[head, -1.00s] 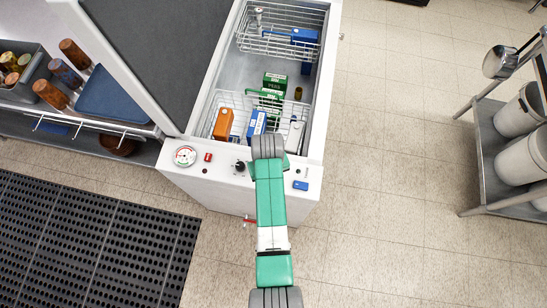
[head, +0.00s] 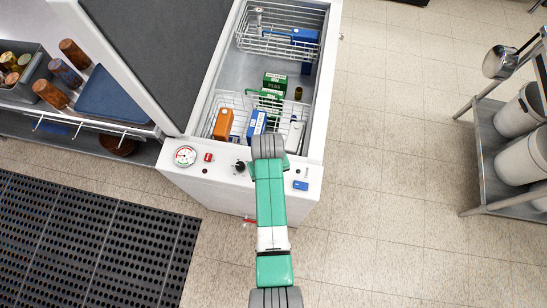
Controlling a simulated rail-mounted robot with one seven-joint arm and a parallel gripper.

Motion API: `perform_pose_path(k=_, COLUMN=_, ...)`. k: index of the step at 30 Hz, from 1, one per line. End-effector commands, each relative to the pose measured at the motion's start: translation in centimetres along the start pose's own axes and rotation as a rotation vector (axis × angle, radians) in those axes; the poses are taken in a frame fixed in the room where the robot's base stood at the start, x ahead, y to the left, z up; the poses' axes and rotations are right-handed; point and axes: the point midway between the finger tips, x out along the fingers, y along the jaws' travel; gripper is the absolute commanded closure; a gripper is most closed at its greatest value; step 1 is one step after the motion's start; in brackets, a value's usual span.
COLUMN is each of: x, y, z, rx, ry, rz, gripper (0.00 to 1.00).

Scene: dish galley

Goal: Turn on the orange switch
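A small red-orange switch (head: 208,157) sits on the white front panel (head: 222,182) of an open chest freezer, just right of a round dial gauge (head: 185,156). It is too small to tell which way it is set. My green and grey arm reaches over the panel from below, to the right of the switch and apart from it. My gripper is hidden behind the arm's grey end joint, so its fingers do not show.
A black knob (head: 240,166) and a blue part (head: 300,185) are also on the panel. The freezer's raised lid (head: 160,50) stands at left. Wire baskets (head: 282,24) inside hold boxes. A shelf rack (head: 485,170) stands at right; the floor between is clear.

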Motion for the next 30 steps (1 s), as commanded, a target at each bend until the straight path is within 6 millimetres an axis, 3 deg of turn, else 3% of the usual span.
perform_pose_path(k=30, x=0.76, y=0.0, z=-0.01, rx=0.0, ry=0.0, rz=0.0, gripper=1.0)
